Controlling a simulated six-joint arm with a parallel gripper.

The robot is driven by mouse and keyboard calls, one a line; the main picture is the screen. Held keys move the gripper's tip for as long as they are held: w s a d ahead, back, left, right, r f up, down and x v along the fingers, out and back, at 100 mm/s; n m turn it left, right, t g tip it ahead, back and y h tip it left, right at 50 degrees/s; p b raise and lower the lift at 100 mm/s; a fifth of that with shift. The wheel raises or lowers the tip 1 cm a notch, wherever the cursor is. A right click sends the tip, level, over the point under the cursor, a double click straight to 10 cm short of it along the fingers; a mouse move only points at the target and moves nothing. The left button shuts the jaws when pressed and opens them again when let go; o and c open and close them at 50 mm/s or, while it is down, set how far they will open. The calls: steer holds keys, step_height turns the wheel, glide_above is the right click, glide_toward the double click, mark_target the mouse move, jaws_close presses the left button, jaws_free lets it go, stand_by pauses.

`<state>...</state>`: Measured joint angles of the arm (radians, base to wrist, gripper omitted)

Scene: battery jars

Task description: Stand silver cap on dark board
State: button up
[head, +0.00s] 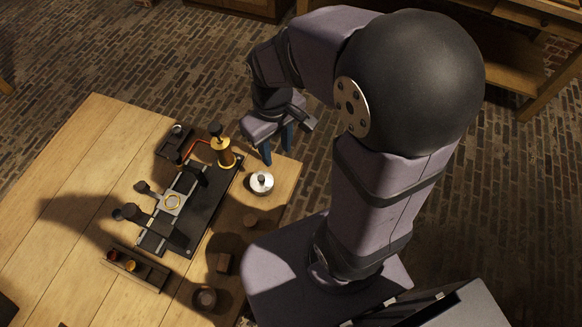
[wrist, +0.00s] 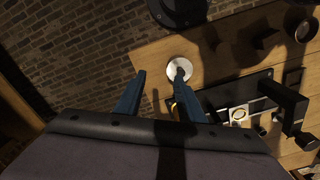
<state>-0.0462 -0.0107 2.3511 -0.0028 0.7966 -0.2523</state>
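A round silver cap (head: 262,184) with a small knob on top stands on the wooden table, to the right of the dark board (head: 208,215). The cap also shows in the wrist view (wrist: 180,70), beyond my fingertips. My gripper (head: 277,150) hangs above the table's far right corner, behind the cap in the head view. Its two blue fingers (wrist: 157,92) are apart with nothing visible between them. The dark board also shows in the wrist view (wrist: 215,97). It carries a silver plate with a gold ring (head: 171,201) and dark posts.
A brass cylinder (head: 223,155) with a red tube stands at the board's far end. Dark trays (head: 140,268) lie at its near left and far left. Small brown blocks (head: 223,263) and a round dish (head: 205,299) stand on the near right side. The table's left part is clear.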

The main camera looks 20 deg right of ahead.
steer(key=s+m, duration=0.1)
steer(key=s+f+m, duration=0.1)
steer(key=s, duration=0.1)
steer(key=s+d+m, duration=0.1)
steer(key=s, duration=0.1)
steer(key=shift+s+d+f, duration=0.1)
steer(key=shift+s+f, duration=0.1)
steer(key=shift+f, duration=0.2)
steer(key=shift+r, duration=0.1)
steer(key=shift+r+p, duration=0.8)
steer(key=shift+p, duration=0.05)
